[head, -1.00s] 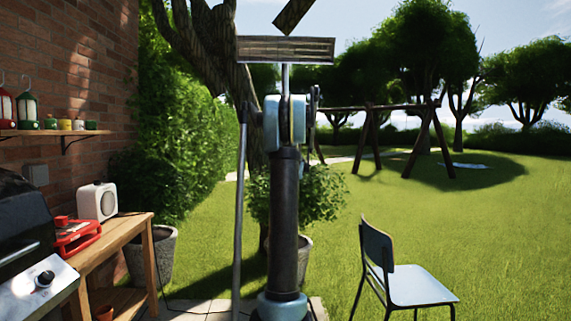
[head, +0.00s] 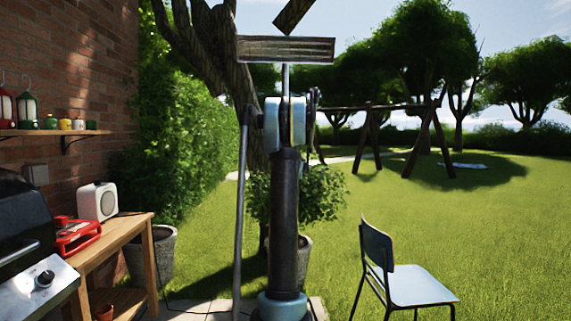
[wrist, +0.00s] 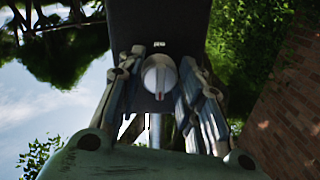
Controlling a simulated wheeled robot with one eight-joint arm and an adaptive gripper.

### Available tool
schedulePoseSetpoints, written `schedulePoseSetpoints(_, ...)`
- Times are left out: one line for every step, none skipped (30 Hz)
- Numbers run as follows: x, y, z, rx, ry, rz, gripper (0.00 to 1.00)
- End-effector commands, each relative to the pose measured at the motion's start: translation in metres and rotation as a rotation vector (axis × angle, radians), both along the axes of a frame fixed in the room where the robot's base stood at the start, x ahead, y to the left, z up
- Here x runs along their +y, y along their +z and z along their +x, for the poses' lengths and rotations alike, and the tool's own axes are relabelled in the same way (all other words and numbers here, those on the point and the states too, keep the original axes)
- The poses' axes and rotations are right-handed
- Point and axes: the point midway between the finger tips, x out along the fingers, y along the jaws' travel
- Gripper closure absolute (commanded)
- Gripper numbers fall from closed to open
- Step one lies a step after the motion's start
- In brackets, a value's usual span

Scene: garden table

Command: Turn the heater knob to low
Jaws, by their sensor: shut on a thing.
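In the wrist view, the heater knob (wrist: 158,76) is a pale round knob with a red mark at its lower edge, on a dark panel (wrist: 158,22). A small white marking sits above it, too small to read. My gripper (wrist: 162,66) has a finger on each side of the knob and is shut on it. The mark on the knob points down in the picture.
A grill (head: 27,228) and a wooden table (head: 128,236) with a red box (head: 77,238) and a white radio (head: 97,201) stand at the left by the brick wall. A chair (head: 405,285) stands on the lawn at the right.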

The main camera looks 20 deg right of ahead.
Motion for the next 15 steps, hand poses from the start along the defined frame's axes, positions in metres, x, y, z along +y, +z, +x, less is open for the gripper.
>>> schedulePoseSetpoints(-0.0007,0.0001,-0.0002,-0.003,-0.002,0.011,0.91)
schedulePoseSetpoints(-0.0007,0.0001,-0.0002,-0.006,-0.002,0.019,0.91)
schedulePoseSetpoints(-0.0006,0.0001,-0.0001,-0.01,-0.003,0.033,0.91)
schedulePoseSetpoints(-0.0005,0.0001,-0.0001,-0.012,-0.002,0.044,0.91)
schedulePoseSetpoints(-0.0005,0.0001,-0.0001,-0.016,-0.002,0.058,0.91)
schedulePoseSetpoints(-0.0004,0.0,-0.0001,-0.023,-0.002,0.078,0.91)
schedulePoseSetpoints(-0.0004,0.0,-0.0001,-0.027,-0.003,0.094,0.91)
schedulePoseSetpoints(-0.0004,0.0,-0.0001,-0.033,-0.003,0.115,0.91)
schedulePoseSetpoints(-0.0003,0.0,0.0,-0.041,-0.002,0.142,0.91)
schedulePoseSetpoints(-0.0003,-0.0001,0.0,-0.047,-0.002,0.165,0.91)
schedulePoseSetpoints(-0.0002,-0.0001,0.0001,-0.054,-0.003,0.188,0.91)
schedulePoseSetpoints(-0.0002,-0.0001,0.0001,-0.064,-0.002,0.222,0.91)
schedulePoseSetpoints(-0.0001,-0.0001,0.0001,-0.071,-0.003,0.247,0.91)
schedulePoseSetpoints(-0.0001,-0.0002,0.0,-0.079,-0.002,0.273,0.91)
schedulePoseSetpoints(0.0,-0.0002,0.0001,-0.089,-0.003,0.311,0.91)
